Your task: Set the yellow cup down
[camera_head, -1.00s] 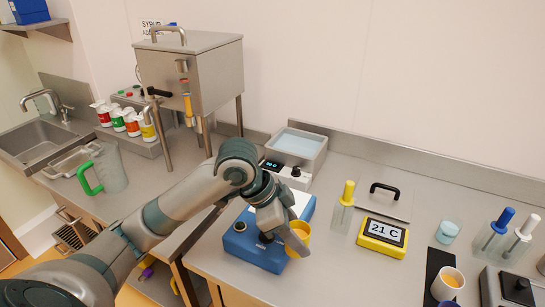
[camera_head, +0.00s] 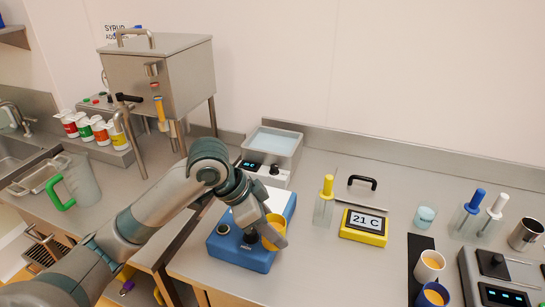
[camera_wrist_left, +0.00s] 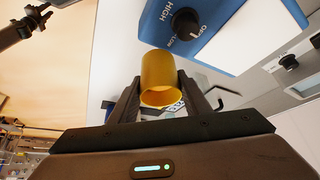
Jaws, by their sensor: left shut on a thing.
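The yellow cup (camera_head: 271,231) is held in my left gripper (camera_head: 264,222), in front of the right part of the blue device (camera_head: 239,254) in the head view. In the left wrist view the yellow cup (camera_wrist_left: 158,72) sits between the two dark fingers of the gripper (camera_wrist_left: 160,98), with its open rim toward the camera. The blue device (camera_wrist_left: 228,20) with a black knob shows behind it there. I cannot tell whether the cup touches the device. My right gripper is not in view.
A yellow 21 C display (camera_head: 364,227) and a clear holder with a yellow-handled tool (camera_head: 325,202) stand right of the device. A white cup (camera_head: 429,266) and a blue cup (camera_head: 432,295) stand on or by a black mat (camera_head: 420,246). Bare counter lies between.

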